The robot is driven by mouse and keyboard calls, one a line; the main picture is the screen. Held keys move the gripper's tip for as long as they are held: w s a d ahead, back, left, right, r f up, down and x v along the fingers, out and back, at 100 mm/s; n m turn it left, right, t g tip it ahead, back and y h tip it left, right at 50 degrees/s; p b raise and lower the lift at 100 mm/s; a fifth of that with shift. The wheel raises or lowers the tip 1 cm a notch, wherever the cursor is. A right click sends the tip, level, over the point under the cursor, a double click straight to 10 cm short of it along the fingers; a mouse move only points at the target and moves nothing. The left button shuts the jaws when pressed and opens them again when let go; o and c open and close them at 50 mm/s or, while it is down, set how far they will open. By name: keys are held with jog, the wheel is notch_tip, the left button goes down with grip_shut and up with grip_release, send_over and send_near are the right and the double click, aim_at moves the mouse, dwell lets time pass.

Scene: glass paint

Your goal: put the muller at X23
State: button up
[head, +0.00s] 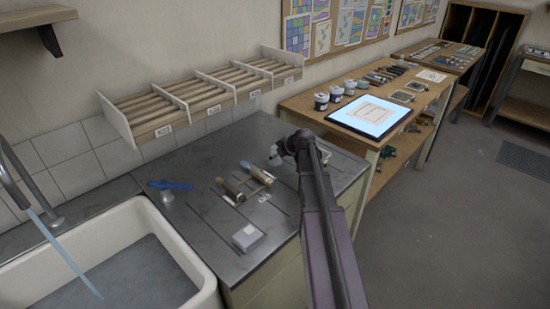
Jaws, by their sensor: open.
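A small clear, glass-like piece (167,196) stands on the grey worktop beside the sink, close to a blue item; it may be the muller, but it is too small to be sure. A wall rack (122,118) with several slatted bays has small labels on its front edge. Their text is too small to read, so I cannot tell which bay is X23. My gripper (275,154) is at the far end of my arm, over the back right of the worktop. It is open, small in view and partly hidden by my arm. I see nothing held.
A blue item (170,185), brown-handled tools (245,184) and a pale box (247,237) lie on the worktop (200,238). The white sink (190,262) and tap (22,180) are at left. A wooden bench (300,104) with jars and a lit panel (368,116) stands right.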

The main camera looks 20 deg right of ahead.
aim_at(276, 147)
jog(key=shift+c, duration=0.2)
grip_shut()
jog(key=shift+r, duration=0.1)
notch_tip(276, 147, up, 4)
jog(key=p, duration=0.3)
jog(key=shift+f+p, duration=0.25)
jog(key=shift+p, duration=0.15)
jog(key=s+a, duration=0.1)
jog(key=s, duration=0.4)
jog(key=s+a+r, duration=0.1)
jog(key=s, duration=0.4)
jog(key=s+a+p, duration=0.1)
jog(key=s+a, duration=0.1)
jog(key=s, duration=0.3)
jog(key=shift+s+r, duration=0.15)
jog(key=shift+s, duration=0.1)
